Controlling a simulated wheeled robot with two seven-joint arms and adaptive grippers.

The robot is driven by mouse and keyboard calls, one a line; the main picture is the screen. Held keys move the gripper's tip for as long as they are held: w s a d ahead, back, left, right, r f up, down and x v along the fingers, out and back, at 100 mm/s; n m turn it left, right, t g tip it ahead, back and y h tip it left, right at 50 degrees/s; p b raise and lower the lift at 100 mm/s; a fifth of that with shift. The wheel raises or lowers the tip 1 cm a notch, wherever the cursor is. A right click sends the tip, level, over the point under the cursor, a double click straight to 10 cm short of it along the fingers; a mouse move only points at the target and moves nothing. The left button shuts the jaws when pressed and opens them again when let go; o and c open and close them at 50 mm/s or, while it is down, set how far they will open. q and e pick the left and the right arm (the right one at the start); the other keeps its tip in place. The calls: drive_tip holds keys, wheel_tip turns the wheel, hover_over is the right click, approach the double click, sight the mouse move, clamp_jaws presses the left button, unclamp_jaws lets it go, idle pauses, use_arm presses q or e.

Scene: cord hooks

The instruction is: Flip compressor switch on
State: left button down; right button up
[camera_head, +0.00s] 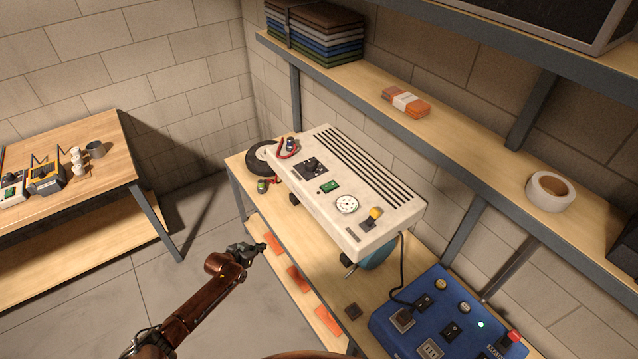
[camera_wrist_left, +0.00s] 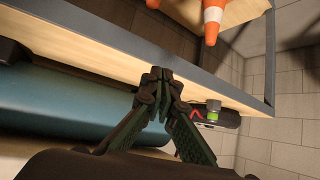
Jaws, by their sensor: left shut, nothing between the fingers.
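The compressor (camera_head: 365,180), a cream box with dark vents above a blue tank (camera_head: 378,258), sits on the wooden bench. Its top face carries a black switch panel (camera_head: 310,167), a small green part (camera_head: 329,187), a round white gauge (camera_head: 347,205) and a yellow knob (camera_head: 375,213). I cannot tell the switch's position. My left gripper (camera_head: 259,247) is shut and empty, in front of the bench's front edge, apart from the compressor. In the left wrist view its closed fingertips (camera_wrist_left: 161,75) show beside the teal tank (camera_wrist_left: 70,105). My right gripper is out of view.
A blue control box (camera_head: 445,315) with rocker switches stands at the lower right, with a black cord beside it. A shelf (camera_head: 450,135) with an orange bundle and a tape roll (camera_head: 550,190) overhangs behind. Orange cones (camera_wrist_left: 212,20) lie on the lower shelf.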

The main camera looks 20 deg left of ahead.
use_arm(q)
drive_tip(key=w+d+r+m+t+h, duration=0.1)
drive_tip(key=w+d+r, duration=0.25)
drive_tip(key=r, duration=0.55)
drive_tip(key=w+d+r+m+h, duration=0.15)
drive_tip(key=w+r, duration=0.35)
drive_tip(key=r, duration=0.5)
drive_tip(key=d+r+m+h, duration=0.1)
drive_tip(key=d+r+h, duration=0.1)
drive_tip(key=d+r, duration=0.3)
drive_tip(key=d+r+m+h+p, duration=0.1)
drive_tip(key=d+r, duration=0.4)
drive_tip(key=r, duration=0.7)
drive_tip(key=shift+h, duration=0.35)
drive_tip(key=shift+d+m, duration=0.1)
drive_tip(key=shift+m, duration=0.15)
drive_tip(key=p, duration=0.2)
hover_over(320, 192)
drive_tip(key=f, duration=0.3)
drive_tip(key=shift+w+d+f, duration=0.15)
drive_tip(key=shift+w+f, duration=0.1)
drive_tip(key=shift+f, duration=0.05)
wheel_tip(320, 192, down, 3)
drive_tip(key=shift+s+f, duration=0.1)
drive_tip(key=shift+f, duration=0.1)
drive_tip(key=shift+a+f, duration=0.2)
drive_tip(key=shift+f, duration=0.25)
